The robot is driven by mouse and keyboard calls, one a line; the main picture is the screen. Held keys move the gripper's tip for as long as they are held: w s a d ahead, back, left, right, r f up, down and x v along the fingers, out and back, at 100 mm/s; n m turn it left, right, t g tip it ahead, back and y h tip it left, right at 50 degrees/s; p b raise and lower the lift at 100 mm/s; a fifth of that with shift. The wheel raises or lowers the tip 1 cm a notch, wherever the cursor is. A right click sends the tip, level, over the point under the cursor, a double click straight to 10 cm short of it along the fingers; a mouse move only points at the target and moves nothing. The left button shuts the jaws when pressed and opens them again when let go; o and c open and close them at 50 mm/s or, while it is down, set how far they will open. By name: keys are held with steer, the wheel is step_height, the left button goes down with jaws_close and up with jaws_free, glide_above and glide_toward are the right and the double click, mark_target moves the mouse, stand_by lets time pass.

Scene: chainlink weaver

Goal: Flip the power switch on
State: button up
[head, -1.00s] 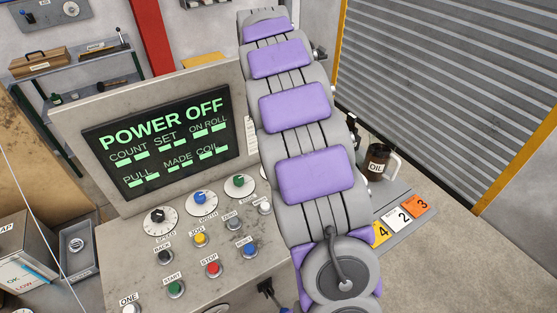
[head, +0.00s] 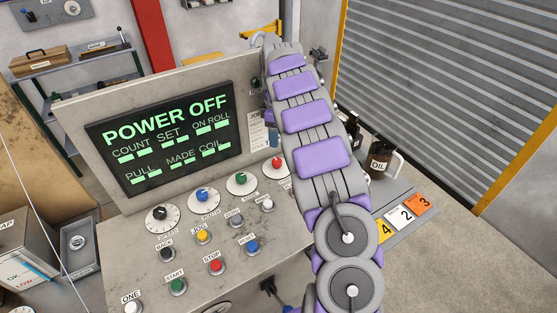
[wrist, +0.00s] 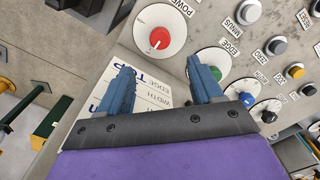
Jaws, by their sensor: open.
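The power switch is a round red knob on a white dial, labelled POWER, at the top of the wrist view (wrist: 160,38). In the head view the red knob (head: 277,162) shows just left of my arm. Its pointer mark is visible in the wrist view. My gripper (wrist: 160,72) is open and empty, its two blue fingers spread below the dial in the picture and apart from the knob. In the head view my arm mostly hides the gripper. The screen (head: 165,135) reads POWER OFF.
A green knob (wrist: 217,72) marked EDGE sits close to the right finger. Several other dials and buttons, including a red STOP button (head: 215,266), crowd the panel. A printed card (wrist: 140,100) lies behind the fingers. An oil jug (head: 380,160) stands right of my arm.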

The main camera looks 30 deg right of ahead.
glide_above(276, 160)
steer(key=a, duration=0.1)
steer(key=f, duration=0.5)
steer(key=shift+s+f+b, duration=0.2)
steer(key=shift+b, duration=0.2)
steer(key=f, duration=0.2)
steer(key=d+f, duration=0.2)
steer(key=f, duration=0.1)
steer(key=shift+d+f+b, duration=0.2)
steer(key=shift+f+b, duration=0.1)
steer(key=shift+b, duration=0.1)
steer(key=shift+f, duration=0.3)
steer(key=shift+a+f, duration=0.1)
steer(key=shift+a, duration=1.05)
steer(key=shift+d, duration=0.85)
steer(key=c, duration=0.5)
steer(key=shift+c, duration=0.7)
steer(key=shift+a, duration=0.35)
steer(key=c, duration=0.3)
steer(key=shift+c, duration=0.6)
